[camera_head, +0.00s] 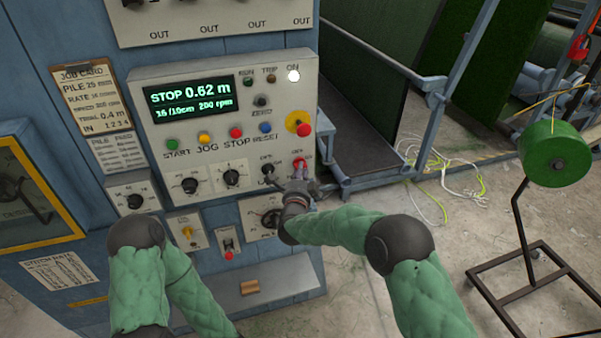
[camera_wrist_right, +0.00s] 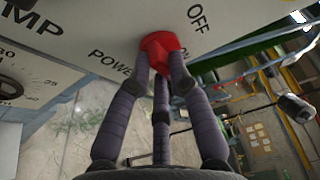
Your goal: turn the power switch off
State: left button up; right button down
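The power switch is a red knob (camera_head: 300,163) at the lower right of the control panel (camera_head: 145,115). In the right wrist view the red knob (camera_wrist_right: 163,46) sits between the words POWER and OFF. My right gripper (camera_head: 299,182) is at the knob, with its dark fingers (camera_wrist_right: 161,70) closed in around it and touching it. The fingers hide part of the knob, and I cannot tell its exact angle. The white lamp (camera_head: 293,76) under ON is lit. My left arm is folded at the lower left, and its gripper is out of view.
The green display (camera_head: 190,101) reads STOP 0.62 m. A red emergency button on yellow (camera_head: 300,125) is just above the switch. A dial (camera_head: 268,173) is close at its left. A metal rail (camera_head: 375,180) stands right of the cabinet. A green reel (camera_head: 553,153) stands farther right.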

jog(key=shift+w+d+f+n+t+y+b, duration=0.15)
jog(key=shift+n+t+y+b, duration=0.85)
jog(key=shift+n+b, duration=2.95)
jog(key=shift+d+f+n+t+y+b, duration=0.2)
jog(key=shift+n+y+b, duration=1.65)
jog(key=shift+n+b, duration=2.1)
jog(key=shift+w+d+f+n+t+y+b, duration=0.15)
jog(key=shift+n+t+y+b, duration=0.35)
jog(key=shift+n+y+b, duration=2.2)
jog(key=n+h+b, duration=0.1)
jog(key=h+b, duration=0.1)
jog(key=b, duration=0.1)
jog(key=shift+s+r+n+h+b, duration=0.1)
jog(key=shift+n+h+b, duration=0.2)
jog(key=shift+n, duration=0.1)
jog(key=c, duration=1.1)
grip_release()
jog(key=shift+c, duration=0.2)
jog(key=shift+r, duration=0.1)
jog(key=shift+d, duration=0.1)
